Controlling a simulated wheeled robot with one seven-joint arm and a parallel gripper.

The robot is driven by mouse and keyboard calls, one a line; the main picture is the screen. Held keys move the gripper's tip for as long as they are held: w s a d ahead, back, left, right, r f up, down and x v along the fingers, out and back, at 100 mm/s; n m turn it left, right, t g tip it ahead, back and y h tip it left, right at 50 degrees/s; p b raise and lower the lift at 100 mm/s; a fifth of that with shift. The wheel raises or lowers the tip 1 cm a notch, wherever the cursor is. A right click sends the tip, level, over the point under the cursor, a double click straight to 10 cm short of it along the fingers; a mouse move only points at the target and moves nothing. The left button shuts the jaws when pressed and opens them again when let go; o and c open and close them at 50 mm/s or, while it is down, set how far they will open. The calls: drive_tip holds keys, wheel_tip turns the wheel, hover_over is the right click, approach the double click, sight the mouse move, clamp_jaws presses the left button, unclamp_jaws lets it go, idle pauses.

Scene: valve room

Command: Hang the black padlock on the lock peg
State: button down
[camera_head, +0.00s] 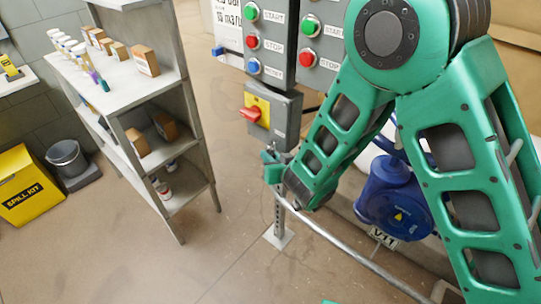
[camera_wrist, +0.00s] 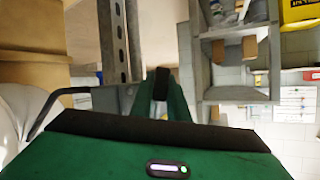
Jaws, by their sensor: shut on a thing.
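My gripper (camera_head: 273,166) is at the end of the green arm, just below the grey switch box (camera_head: 287,119) and beside the slotted metal post (camera_head: 278,210). Its jaws are shut. In the wrist view a small dark shape, which I take for the black padlock (camera_wrist: 161,84), sits at the tip of my gripper; its shackle and outline cannot be made out. In the head view the padlock cannot be told apart from the gripper. I cannot pick out the lock peg in either view. The switch box carries a red handle (camera_head: 251,114) on a yellow plate (camera_head: 257,102).
Push-button panels (camera_head: 267,40) stand above the switch box. A grey shelf unit (camera_head: 159,112) with boxes and bottles is on the left. A blue valve actuator (camera_head: 391,196) and a metal rail (camera_head: 350,254) lie to the right and below. The floor between is clear.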

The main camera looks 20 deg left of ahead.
idle(0.4)
drive_tip(key=c, duration=1.6)
unclamp_jaws()
drive_tip(key=shift+c, duration=0.2)
drive_tip(key=shift+w, duration=0.1)
drive_tip(key=shift+w+d, duration=0.1)
drive_tip(key=shift+d, duration=0.1)
drive_tip(key=v, duration=1)
drive_tip(key=shift+s+r, duration=0.15)
drive_tip(key=shift+s, duration=0.15)
